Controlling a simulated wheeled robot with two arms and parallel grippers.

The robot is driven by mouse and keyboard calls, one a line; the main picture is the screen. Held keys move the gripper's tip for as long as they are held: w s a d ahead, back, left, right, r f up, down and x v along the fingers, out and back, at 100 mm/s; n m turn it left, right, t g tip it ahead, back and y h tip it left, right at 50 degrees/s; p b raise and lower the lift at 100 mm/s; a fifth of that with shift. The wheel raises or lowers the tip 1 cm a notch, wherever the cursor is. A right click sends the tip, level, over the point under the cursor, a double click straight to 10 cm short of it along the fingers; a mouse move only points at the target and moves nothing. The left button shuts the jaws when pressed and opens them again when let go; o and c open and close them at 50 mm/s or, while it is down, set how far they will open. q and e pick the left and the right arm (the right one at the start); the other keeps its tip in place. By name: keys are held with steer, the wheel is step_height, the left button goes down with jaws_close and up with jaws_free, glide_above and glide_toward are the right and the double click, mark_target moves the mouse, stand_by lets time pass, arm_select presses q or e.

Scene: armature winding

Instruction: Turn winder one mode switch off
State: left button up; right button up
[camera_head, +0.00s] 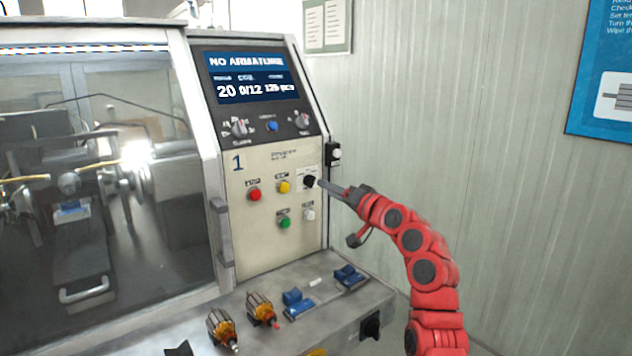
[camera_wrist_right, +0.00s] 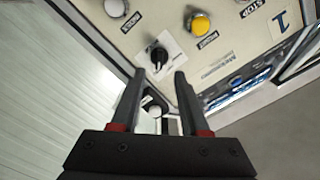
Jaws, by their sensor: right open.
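The winder one control panel (camera_head: 240,200) carries a large "1" and a screen (camera_head: 250,77) reading "NO ARMATURE". The black rotary mode switch (camera_head: 309,181) sits on a pale label plate at the panel's right side. It also shows in the right wrist view (camera_wrist_right: 157,56), just beyond the fingertips. My right gripper (camera_head: 322,184) reaches in from the right with its fingertips close to the switch. In the right wrist view the two fingers (camera_wrist_right: 160,80) are apart with nothing between them. Whether they touch the knob cannot be told. My left gripper is not in view.
A red button (camera_head: 254,194), yellow button (camera_head: 284,187), green button (camera_head: 285,222) and white button (camera_head: 308,214) are close to the switch. Armatures (camera_head: 262,309) and blue holders (camera_head: 298,303) lie on the ledge below. A black box with a white knob (camera_head: 334,154) juts from the panel's right edge.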

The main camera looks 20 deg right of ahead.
mark_target(314, 182)
steer(key=shift+p+x, duration=0.4)
steer(key=shift+x, duration=2.8)
steer(key=shift+f, duration=0.15)
jaws_close()
